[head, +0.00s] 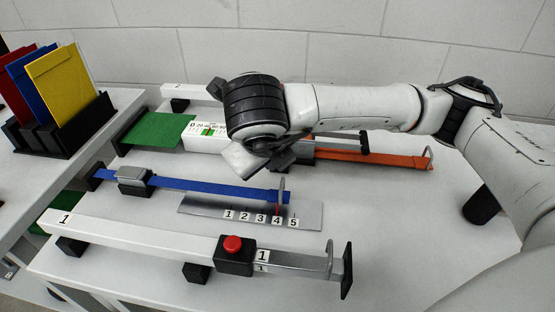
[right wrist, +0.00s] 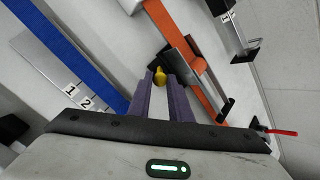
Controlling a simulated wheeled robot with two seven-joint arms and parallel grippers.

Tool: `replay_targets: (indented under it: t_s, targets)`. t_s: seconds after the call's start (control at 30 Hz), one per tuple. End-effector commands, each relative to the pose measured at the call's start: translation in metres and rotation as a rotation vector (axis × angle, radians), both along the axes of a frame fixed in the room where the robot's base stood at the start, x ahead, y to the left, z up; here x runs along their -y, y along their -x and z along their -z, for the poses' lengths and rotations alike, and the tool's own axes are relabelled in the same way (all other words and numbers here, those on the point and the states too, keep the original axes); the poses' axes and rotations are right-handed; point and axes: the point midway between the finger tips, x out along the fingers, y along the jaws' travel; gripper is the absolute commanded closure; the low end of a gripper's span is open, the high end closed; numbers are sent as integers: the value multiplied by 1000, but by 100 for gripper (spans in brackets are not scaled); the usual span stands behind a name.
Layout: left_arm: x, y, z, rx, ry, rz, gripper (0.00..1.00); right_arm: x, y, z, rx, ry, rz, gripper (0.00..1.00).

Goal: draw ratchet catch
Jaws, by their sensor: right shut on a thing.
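My right gripper (right wrist: 163,84) has its two purple fingers closed around a small yellow catch (right wrist: 160,76) in the right wrist view. The catch sits beside a grey metal ratchet handle (right wrist: 184,66), which lies across the orange strap (right wrist: 190,52). There the wrist hides the catch and most of the ratchet. My left gripper is not in view.
A blue strap (head: 215,188) with a grey buckle (head: 134,180) runs nearer, beside a numbered plate (head: 310,213). A white beam (head: 140,236) with a red button (head: 232,244) lies in front. Coloured boards (head: 62,82) stand in a black rack at left. The table's front right is clear.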

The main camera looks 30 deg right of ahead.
Motion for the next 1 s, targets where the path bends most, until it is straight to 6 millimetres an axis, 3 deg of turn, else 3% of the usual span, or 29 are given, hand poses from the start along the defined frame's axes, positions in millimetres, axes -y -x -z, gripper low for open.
replay_targets:
  t_s: [0.67,0.7,0.8,1.0]
  targets:
    - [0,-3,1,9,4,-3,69,-3,4,3,59,43,-1,100]
    - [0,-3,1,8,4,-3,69,-3,4,3,59,44,-2,79]
    - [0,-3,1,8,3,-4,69,-3,4,3,58,44,-1,64]
    - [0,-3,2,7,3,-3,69,-3,4,3,57,44,-1,64]
